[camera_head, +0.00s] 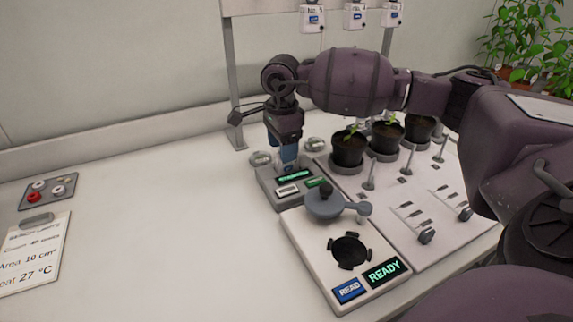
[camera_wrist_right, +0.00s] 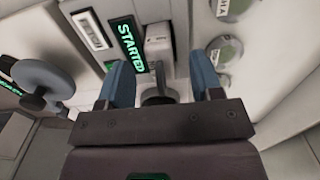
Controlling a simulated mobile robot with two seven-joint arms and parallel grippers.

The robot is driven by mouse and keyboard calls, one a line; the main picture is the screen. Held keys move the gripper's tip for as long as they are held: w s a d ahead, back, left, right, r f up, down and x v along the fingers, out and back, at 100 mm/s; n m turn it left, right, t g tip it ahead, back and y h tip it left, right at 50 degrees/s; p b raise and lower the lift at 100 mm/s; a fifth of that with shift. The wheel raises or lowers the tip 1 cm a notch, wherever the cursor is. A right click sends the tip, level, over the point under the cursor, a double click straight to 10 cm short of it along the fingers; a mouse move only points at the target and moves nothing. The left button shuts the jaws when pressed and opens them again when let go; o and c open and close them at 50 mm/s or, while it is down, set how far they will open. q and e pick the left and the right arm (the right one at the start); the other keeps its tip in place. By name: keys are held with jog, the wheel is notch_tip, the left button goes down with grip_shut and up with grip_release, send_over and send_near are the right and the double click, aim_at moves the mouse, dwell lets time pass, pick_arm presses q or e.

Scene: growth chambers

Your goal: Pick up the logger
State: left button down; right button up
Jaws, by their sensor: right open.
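My right gripper (camera_head: 288,164) points down over the back of a grey dock (camera_head: 267,189) with lit green displays. In the right wrist view its two blue fingers (camera_wrist_right: 160,68) are apart. A small whitish box (camera_wrist_right: 158,42), which looks like the logger, sits beside the green STARTED display (camera_wrist_right: 131,42). A dark rounded knob (camera_wrist_right: 158,93) shows between the fingers, and I see no finger touching it. In the head view the gripper hides the box. My left gripper is not in view.
A white device with a READY display (camera_head: 384,272) and a grey lidded part (camera_head: 323,206) stands in front of the dock. A panel with potted seedlings (camera_head: 348,150) and small levers lies to the right.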

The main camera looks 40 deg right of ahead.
notch_tip(320, 180, down, 3)
jog(key=shift+r, duration=0.1)
jog(key=shift+c, duration=1)
jog(key=c, duration=0.8)
jog(key=shift+r, duration=0.55)
jog(key=shift+r+p, duration=1.05)
jog(key=shift+r, duration=8.45)
